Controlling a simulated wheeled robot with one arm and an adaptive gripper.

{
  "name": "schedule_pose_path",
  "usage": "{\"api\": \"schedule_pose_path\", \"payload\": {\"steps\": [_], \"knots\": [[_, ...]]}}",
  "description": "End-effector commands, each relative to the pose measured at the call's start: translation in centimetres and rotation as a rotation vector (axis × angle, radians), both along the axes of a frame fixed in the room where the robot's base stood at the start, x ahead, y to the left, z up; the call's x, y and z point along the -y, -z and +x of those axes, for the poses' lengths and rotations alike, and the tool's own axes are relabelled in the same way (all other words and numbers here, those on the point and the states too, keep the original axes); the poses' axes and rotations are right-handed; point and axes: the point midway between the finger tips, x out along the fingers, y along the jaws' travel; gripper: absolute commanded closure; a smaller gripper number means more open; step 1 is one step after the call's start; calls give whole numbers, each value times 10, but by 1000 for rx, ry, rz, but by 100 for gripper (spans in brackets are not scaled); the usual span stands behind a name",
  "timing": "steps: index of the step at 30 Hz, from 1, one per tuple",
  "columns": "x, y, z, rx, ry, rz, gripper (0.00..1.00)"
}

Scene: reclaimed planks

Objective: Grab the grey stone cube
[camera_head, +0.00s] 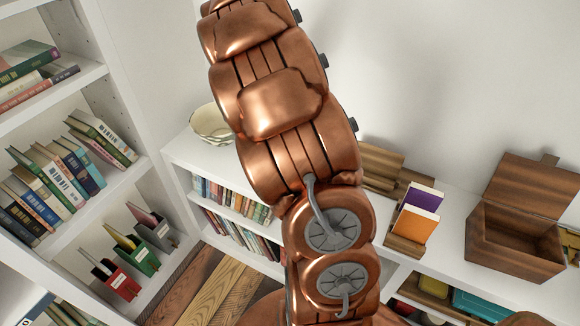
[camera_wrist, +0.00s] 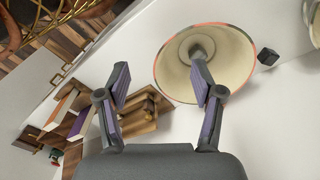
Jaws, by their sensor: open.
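A small dark cube (camera_wrist: 268,57) shows in the wrist view, on the white surface just right of a cream bowl with an orange rim (camera_wrist: 240,66). It looks dark grey to black; I cannot tell whether it is stone. A small grey lump (camera_wrist: 197,47) shows inside the bowl, partly covered by a finger, so its shape is unclear. My gripper (camera_wrist: 160,75) is open, with nothing between its fingers. Its right finger overlaps the bowl in the picture, and the dark cube is beyond that finger to the right. Neither the cube nor my gripper can be made out in the head view.
In the head view, a pale bowl (camera_head: 208,124) stands on the white shelf top, left of my arm. A wooden box with a raised lid (camera_head: 512,240) and a book holder (camera_head: 405,245) stand at the right. Bookshelves (camera_head: 60,245) line the left.

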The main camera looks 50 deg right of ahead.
Motion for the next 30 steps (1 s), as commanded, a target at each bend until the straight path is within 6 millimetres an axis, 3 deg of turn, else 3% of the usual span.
{"api": "schedule_pose_path", "payload": {"steps": [1, 6, 12, 18, 30], "knots": [[17, 20, 5, 0, 73, 1, 33], [63, 63, 24, 26, 311, -2, 33], [100, 106, 38, 53, 520, 9, 33], [116, 124, 44, 68, 613, 18, 33], [117, 153, 44, 65, 624, 20, 33]]}}
